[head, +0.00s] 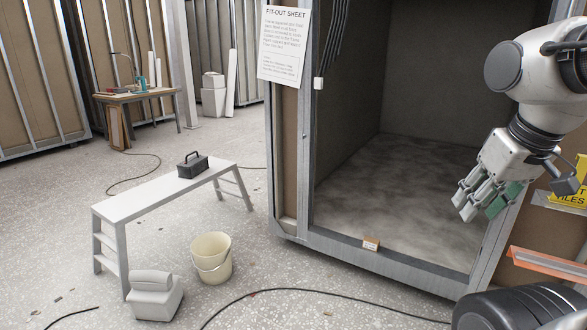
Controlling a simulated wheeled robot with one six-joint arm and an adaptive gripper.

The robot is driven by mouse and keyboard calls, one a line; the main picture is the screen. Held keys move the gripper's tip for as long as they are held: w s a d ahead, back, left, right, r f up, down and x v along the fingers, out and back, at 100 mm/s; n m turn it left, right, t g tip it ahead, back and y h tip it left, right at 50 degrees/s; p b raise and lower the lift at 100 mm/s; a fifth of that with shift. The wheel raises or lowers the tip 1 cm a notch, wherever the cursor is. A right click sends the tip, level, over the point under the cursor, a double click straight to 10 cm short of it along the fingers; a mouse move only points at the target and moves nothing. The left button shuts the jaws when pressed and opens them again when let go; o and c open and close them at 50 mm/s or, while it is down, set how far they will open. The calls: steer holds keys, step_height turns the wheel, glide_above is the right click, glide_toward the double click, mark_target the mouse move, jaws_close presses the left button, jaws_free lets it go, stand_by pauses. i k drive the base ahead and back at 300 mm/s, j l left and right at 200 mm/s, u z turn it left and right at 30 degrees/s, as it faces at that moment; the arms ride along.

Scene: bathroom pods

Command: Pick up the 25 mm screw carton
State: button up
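The metal pod sill (400,264) edges the dusty pod floor (415,185). A white bench (140,198) carries a dark toolbox (193,166). A cream bucket (211,258) and a grey stepped block (154,296) stand nearby. A black cable (300,289) crosses the floor before the pod.

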mark_target(369, 243)
steer(key=i+z, duration=0.15)
steer(key=i, duration=0.55)
steer(key=i+j+z, duration=0.1)
steer(key=i, duration=0.65)
steer(key=i+j+z, duration=0.35)
steer(key=i+z, duration=0.15)
steer(key=i, duration=0.15)
steer(key=i+j+z, duration=0.45)
steer(key=i+j, duration=0.1)
steer(key=j, duration=0.05)
